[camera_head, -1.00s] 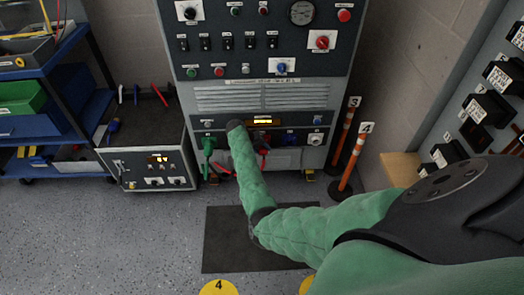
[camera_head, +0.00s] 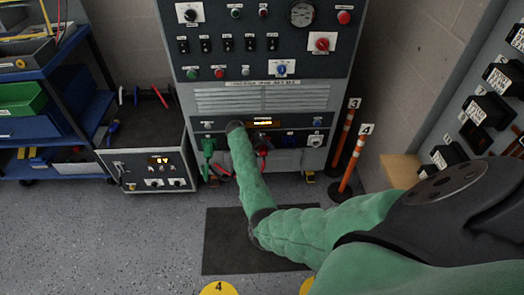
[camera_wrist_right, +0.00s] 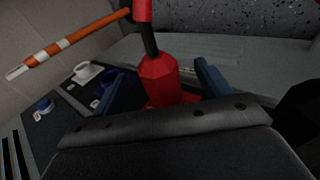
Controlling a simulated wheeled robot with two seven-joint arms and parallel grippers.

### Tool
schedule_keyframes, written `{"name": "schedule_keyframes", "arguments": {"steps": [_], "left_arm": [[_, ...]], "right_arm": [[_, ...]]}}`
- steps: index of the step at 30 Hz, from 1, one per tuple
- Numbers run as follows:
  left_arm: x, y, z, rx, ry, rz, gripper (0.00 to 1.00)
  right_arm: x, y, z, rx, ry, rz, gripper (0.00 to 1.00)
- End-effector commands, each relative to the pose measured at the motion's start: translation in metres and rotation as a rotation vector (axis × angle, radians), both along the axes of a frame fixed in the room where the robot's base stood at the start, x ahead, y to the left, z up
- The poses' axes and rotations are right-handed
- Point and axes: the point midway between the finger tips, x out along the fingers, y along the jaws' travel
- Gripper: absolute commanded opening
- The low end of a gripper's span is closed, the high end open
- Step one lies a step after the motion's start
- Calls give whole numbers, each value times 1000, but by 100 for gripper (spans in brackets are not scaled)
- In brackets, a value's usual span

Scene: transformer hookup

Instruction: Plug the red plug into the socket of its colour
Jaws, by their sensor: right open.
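The red plug (camera_wrist_right: 158,82) stands between the two blue fingers of my right gripper (camera_wrist_right: 156,72) in the right wrist view. The fingers are apart, with a gap visible on each side of the plug. A red rim shows at the plug's base, but my gripper body hides part of it, so I cannot tell how deep the plug sits. In the head view the red plug (camera_head: 263,152) is at the cabinet's lower panel, just right of my right forearm's dark end. That arm hides much of the area. My left gripper is out of view.
A green plug (camera_head: 208,146) is at the panel's left. A blue socket (camera_wrist_right: 108,77) and a white socket (camera_wrist_right: 87,71) lie beside the red plug. Orange-striped posts (camera_head: 346,158) stand right of the cabinet (camera_head: 262,98). A floor mat (camera_head: 232,254) lies in front.

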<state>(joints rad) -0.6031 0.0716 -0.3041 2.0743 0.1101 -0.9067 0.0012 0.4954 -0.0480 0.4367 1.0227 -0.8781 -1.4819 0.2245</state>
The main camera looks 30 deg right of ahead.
Motion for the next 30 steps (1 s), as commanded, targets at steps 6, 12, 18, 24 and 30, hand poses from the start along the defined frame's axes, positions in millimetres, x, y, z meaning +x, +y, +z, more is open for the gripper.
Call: {"name": "schedule_keyframes", "arguments": {"steps": [6, 12, 18, 24, 30], "left_arm": [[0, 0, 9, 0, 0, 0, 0], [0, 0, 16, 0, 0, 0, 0], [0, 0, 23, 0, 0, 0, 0], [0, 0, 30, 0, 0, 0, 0], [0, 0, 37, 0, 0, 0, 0]], "right_arm": [[2, 6, 10, 0, 0, 0, 76], [4, 11, 18, 0, 0, 1, 76], [6, 16, 26, 0, 0, 1, 76], [8, 22, 34, 0, -1, 1, 76], [10, 27, 41, 0, 0, 0, 76]]}}
